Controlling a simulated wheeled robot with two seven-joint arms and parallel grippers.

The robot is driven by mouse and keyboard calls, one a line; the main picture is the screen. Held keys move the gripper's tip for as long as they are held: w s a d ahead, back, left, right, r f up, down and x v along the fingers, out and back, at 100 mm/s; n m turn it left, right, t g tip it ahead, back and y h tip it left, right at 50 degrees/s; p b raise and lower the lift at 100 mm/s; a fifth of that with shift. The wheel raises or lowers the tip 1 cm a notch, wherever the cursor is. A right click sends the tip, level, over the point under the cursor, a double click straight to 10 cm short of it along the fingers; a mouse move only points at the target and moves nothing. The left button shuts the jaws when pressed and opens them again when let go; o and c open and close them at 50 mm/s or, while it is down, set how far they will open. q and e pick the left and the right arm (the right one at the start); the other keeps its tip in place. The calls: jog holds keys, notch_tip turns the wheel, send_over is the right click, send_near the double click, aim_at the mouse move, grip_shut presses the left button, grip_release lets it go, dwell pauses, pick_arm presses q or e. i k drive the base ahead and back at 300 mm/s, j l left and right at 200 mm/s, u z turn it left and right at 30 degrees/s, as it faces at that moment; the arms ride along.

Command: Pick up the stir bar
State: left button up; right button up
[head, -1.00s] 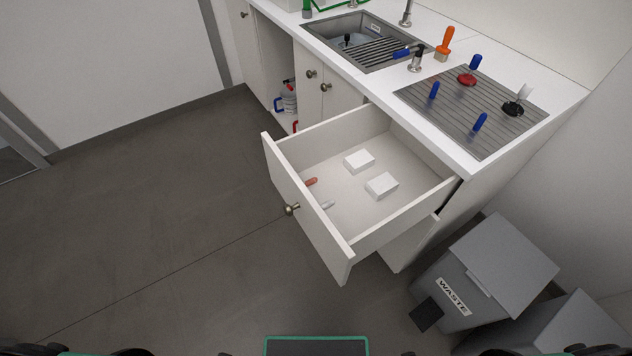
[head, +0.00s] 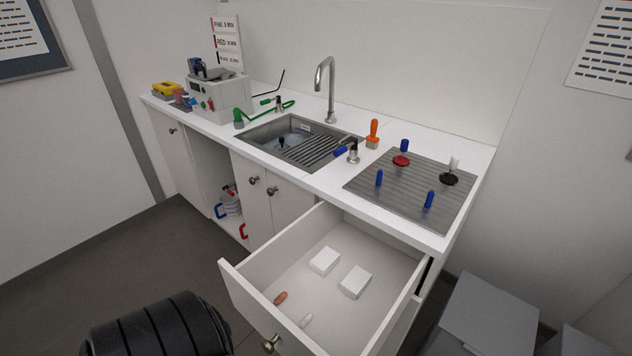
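The open drawer (head: 241,285) under the counter holds a small white capsule-shaped piece (head: 306,321), which looks like the stir bar. It lies flat on the drawer floor near the front panel. A small red-orange rod-shaped piece (head: 281,298) lies close by, to its left. Two white boxes lie farther back, one on the left (head: 325,261) and one on the right (head: 356,282). A black ribbed part, probably my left arm, shows at the lower left, outside the drawer. Neither of my grippers is in view.
The drawer's knob (head: 271,344) sticks out in front. Above, the counter holds a ridged metal plate (head: 400,205) with several blue-handled and knobbed items, a sink (head: 290,143) and a tall faucet (head: 330,90). Grey bins (head: 490,310) stand right of the drawer.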

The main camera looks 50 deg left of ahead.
aim_at(282, 296)
jog(key=k+j+z, duration=0.2)
jog(key=j, duration=0.35)
jog(key=k+j+z, duration=0.25)
jog(key=j, duration=0.3)
jog(key=k+j+z, duration=0.2)
jog(key=j, duration=0.25)
jog(key=k+j+z, duration=0.25)
jog(key=k+j, duration=0.15)
